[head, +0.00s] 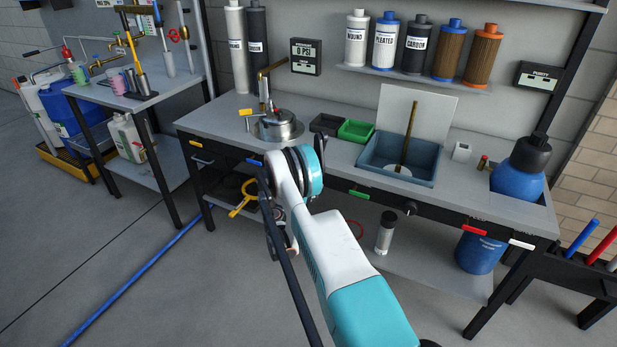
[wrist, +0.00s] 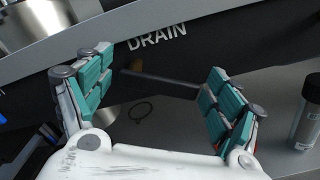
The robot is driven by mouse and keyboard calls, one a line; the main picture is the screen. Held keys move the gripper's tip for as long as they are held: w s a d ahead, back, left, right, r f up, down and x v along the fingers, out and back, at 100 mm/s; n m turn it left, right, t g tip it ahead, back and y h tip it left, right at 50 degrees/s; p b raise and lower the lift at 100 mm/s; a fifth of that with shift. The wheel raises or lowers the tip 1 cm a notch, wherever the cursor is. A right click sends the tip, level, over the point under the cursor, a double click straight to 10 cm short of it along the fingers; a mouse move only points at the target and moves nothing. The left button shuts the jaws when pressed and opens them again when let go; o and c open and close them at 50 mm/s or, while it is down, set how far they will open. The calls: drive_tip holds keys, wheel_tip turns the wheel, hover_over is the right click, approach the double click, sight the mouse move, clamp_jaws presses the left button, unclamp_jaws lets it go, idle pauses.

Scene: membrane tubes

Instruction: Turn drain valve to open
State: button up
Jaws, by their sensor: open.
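The word DRAIN (wrist: 157,37) is printed on the dark front of the workbench in the wrist view. I see no clear contact. In the head view, my arm hides most of the gripper and the valve area below the bench edge.
A steel pressure vessel (head: 278,127) stands on the bench above my arm, and also shows in the wrist view (wrist: 50,18). A clear canister (head: 385,233) stands on the lower shelf. A yellow ring-ended tool (head: 243,202) is at left. A blue basin (head: 377,168) sits on the bench.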

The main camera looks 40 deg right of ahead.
drive_tip(key=c, duration=1.1)
drive_tip(key=shift+w+a+f+m, duration=0.1)
drive_tip(key=shift+w+f+m, duration=0.05)
drive_tip(key=shift+m, duration=0.8)
drive_tip(key=shift+w+d+f+m, duration=0.1)
drive_tip(key=shift+w+m, duration=0.05)
drive_tip(key=shift+m, duration=0.75)
drive_tip(key=shift+w+a+f+m, duration=0.1)
drive_tip(key=shift+w+f+m, duration=0.05)
drive_tip(key=shift+m, duration=0.8)
drive_tip(key=o, duration=1.1)
